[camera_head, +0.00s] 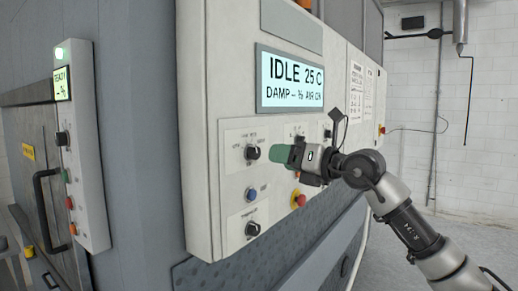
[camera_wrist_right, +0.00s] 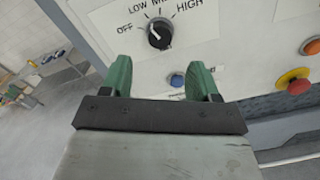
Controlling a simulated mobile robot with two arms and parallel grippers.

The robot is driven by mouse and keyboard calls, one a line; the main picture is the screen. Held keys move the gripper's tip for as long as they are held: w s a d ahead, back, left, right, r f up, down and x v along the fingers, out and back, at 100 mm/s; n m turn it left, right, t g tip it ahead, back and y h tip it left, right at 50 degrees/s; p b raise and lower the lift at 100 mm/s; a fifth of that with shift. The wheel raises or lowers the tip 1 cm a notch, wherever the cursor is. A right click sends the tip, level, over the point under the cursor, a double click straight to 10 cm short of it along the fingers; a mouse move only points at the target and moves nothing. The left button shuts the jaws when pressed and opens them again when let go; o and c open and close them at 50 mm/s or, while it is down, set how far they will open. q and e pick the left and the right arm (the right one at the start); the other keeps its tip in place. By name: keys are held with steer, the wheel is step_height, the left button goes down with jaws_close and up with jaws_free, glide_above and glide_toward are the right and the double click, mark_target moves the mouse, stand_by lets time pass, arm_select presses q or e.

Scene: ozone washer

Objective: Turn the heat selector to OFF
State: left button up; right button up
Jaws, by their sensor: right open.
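The heat selector is a round black knob (camera_wrist_right: 160,33) on a white plate, with OFF, LOW, a partly hidden label and HIGH printed around it in the right wrist view. A pale mark shows on the knob; I cannot tell for certain which setting it points to. In the head view the knob (camera_head: 252,152) sits on the panel below the display. My right gripper (camera_head: 277,151) is just right of it there, its green fingers toward the panel. In the right wrist view the gripper (camera_wrist_right: 163,78) is open and empty, its fingers apart below the knob. My left gripper is not in view.
The control panel (camera_head: 217,120) carries a lit display (camera_head: 290,80) reading IDLE 25 C. Below the selector are a blue button (camera_head: 251,194) and another black knob (camera_head: 252,228). A red emergency button (camera_head: 298,199) is to their right. A door handle (camera_head: 45,210) is far left.

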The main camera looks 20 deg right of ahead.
mark_target(257, 155)
steer(key=p+x, duration=0.2)
steer(key=x, duration=0.4)
steer(key=shift+r, duration=0.1)
steer(key=shift+w+a, duration=0.3)
steer(key=shift+w, duration=0.1)
steer(key=c, duration=0.9)
